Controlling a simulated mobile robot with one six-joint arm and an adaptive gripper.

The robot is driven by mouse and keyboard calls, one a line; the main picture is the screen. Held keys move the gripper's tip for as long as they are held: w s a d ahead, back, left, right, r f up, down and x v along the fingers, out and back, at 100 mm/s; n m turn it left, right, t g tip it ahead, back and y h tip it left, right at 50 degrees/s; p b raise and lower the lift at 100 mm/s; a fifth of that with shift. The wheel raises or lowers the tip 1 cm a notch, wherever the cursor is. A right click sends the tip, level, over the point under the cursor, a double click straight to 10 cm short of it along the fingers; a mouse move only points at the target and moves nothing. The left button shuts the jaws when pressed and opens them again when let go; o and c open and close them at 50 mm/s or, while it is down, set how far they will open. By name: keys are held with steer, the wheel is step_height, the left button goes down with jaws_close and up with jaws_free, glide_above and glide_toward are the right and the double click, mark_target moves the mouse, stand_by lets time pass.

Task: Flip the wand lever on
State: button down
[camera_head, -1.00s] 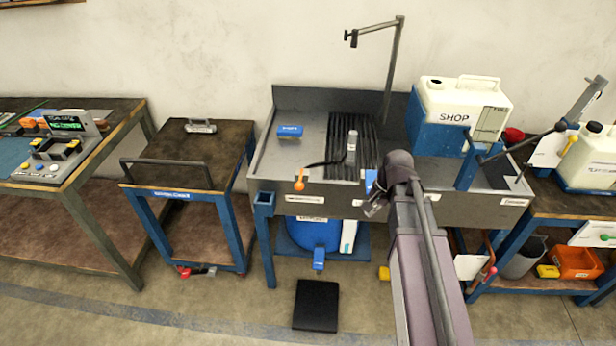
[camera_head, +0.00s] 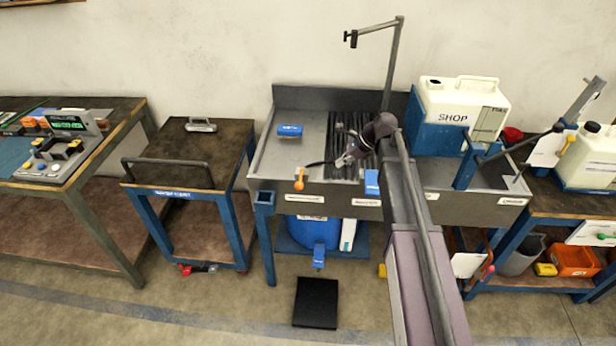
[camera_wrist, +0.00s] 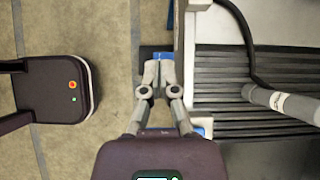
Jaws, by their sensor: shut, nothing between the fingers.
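The wand is a grey cylinder with a black hose, lying on the black slats of the sink. In the wrist view the wand (camera_wrist: 285,104) is at the right, apart from my fingers. In the head view my gripper and wrist cover most of it. I cannot make out a lever on it. An orange handle (camera_head: 299,180) hangs on the sink's front panel; I cannot tell whether it belongs to the wand. My gripper (camera_head: 344,162) is shut and empty near the sink's front edge. In the wrist view its fingertips (camera_wrist: 158,76) meet, left of the slats.
A white SHOP tank (camera_head: 455,108) stands to the right. A cart (camera_head: 187,160) stands to the left with floor between.

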mark_target(300, 179)
steer(key=shift+w+a+r, duration=0.15)
steer(key=shift+w+a, duration=0.05)
steer(key=shift+w, duration=0.15)
stand_by(0.3)
steer(key=shift+a+r+b+x, duration=0.35)
steer(key=shift+b+x, duration=1.05)
steer(key=shift+x, duration=0.75)
steer(key=shift+a+r+b+x, duration=0.25)
steer(key=shift+a+b+x, duration=0.15)
steer(key=shift+b+x, duration=1.45)
steer(key=shift+a+r+b+x, duration=0.35)
steer(key=shift+b+x, duration=0.65)
steer(key=shift+x, duration=1.5)
steer(key=shift+f, duration=0.1)
steer(key=shift+d+m, duration=0.15)
steer(key=shift+m, duration=0.25)
